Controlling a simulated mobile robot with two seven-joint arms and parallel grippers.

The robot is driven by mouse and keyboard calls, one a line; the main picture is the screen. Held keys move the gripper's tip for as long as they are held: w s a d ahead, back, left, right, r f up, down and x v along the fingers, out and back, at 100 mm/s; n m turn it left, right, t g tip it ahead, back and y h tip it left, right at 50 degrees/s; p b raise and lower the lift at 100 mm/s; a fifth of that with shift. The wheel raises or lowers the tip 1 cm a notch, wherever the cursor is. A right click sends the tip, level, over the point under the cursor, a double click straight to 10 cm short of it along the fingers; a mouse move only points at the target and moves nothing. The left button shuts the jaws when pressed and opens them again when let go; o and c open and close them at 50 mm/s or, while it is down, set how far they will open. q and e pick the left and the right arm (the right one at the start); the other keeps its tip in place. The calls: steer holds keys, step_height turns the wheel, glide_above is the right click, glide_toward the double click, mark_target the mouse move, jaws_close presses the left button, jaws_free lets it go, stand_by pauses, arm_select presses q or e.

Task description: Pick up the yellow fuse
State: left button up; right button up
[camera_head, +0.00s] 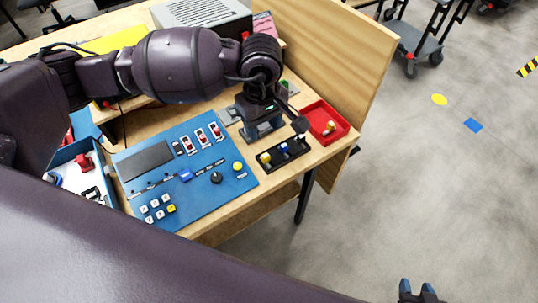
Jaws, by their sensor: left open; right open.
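A black holder (283,160) stands at the right of the workbench. It bears a yellow-topped piece (265,158) at its left, a blue-topped piece (284,148) in the middle and a small pale piece at its right end. A small yellow piece (330,126) lies in the red tray (343,138) behind it. I cannot tell which yellow piece is the fuse. My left gripper (264,131) points down just behind and left of the holder, open, with nothing seen in it. My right gripper (420,291) is open and empty over the floor at bottom right.
A blue control panel (215,188) with switches, buttons and a knob covers the bench's middle. A wooden side panel (335,60) bounds the bench at right.

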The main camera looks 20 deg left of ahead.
mark_target(264, 154)
arm_select(q)
steer(key=f, duration=0.5)
steer(key=f+b, duration=0.1)
steer(key=f, duration=0.5)
steer(key=shift+s+d, duration=0.2)
steer(key=shift+r, duration=0.1)
jaws_close()
